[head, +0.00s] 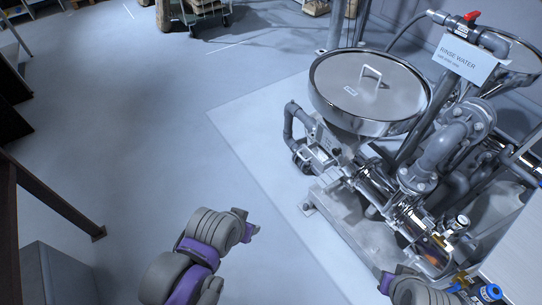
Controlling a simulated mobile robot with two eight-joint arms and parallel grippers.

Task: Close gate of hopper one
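A steel hopper (335,112) with a round lid, a handle on top and a small label stands at the upper right. The label is too small to read, so I cannot tell whether it is hopper one. Grey and steel fittings (322,150) sit under it; I cannot make out which part is the gate or how it is set. My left gripper (252,230) is over the open floor, left of the machine and apart from it. My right gripper (384,284) is at the bottom edge, low beside the piping, partly cut off. Neither gripper's finger opening shows clearly.
A "RINSE WATER" sign (464,60) and a red-handled valve (471,16) are at upper right, before another steel vessel (522,58). Grey pipes (440,150) crowd the right side. A blue valve knob (490,292) is at lower right. Floor (150,130) to the left is clear.

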